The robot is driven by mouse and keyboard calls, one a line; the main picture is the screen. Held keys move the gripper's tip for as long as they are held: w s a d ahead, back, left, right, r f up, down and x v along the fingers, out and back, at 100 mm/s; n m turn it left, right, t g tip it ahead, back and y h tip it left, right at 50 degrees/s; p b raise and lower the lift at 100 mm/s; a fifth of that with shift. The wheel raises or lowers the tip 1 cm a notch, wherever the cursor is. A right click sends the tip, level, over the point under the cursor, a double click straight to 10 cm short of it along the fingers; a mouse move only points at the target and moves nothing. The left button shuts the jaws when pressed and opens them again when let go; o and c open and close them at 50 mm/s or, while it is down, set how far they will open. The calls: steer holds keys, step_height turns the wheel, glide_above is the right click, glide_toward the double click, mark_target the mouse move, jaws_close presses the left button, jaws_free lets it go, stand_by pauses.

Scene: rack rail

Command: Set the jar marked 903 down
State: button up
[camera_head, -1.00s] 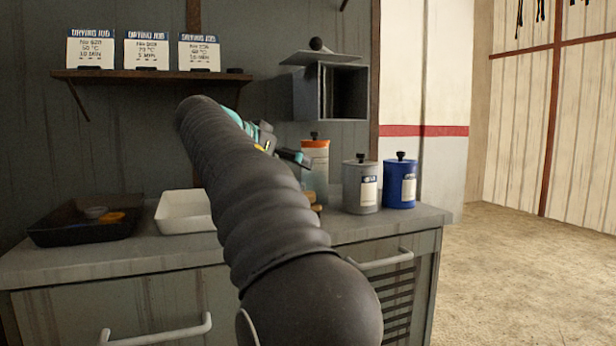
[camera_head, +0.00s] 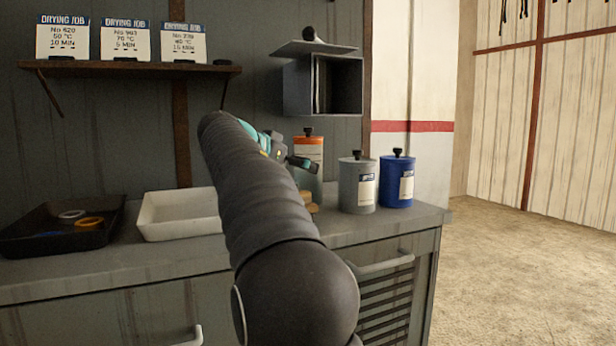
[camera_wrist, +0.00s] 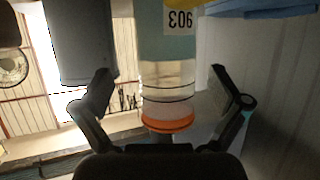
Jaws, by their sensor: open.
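The jar marked 903 (camera_wrist: 168,75) has an orange band round its top and a clear and pale teal body. It appears upside down in the wrist view, where its white label reads 903. In the head view the jar (camera_head: 311,160) stands upright at the back of the counter, its lower part partly hidden by my arm. My gripper (camera_wrist: 168,88) is open, with one finger on each side of the jar's upper part and gaps between. In the head view my gripper (camera_head: 300,161) is in front of the jar, mostly hidden behind my arm.
A grey jar (camera_head: 357,190) and a blue jar (camera_head: 396,186) stand just right. A white tray (camera_head: 180,228) and a black tray (camera_head: 30,243) holding rings lie left on the counter (camera_head: 400,222). A wall box (camera_head: 297,88) hangs above; a shelf (camera_head: 130,69) holds three cards.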

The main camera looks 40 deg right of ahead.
steer(key=shift+w+p+x, duration=0.2)
steer(key=shift+x, duration=1.1)
steer(key=shift+w+p+x, duration=0.15)
steer(key=shift+x, duration=1.15)
steer(key=shift+a+r, duration=0.1)
steer(key=shift+r, duration=0.05)
steer(key=c, duration=1.4)
steer(key=shift+c, duration=1.2)
steer(key=shift+r, duration=0.15)
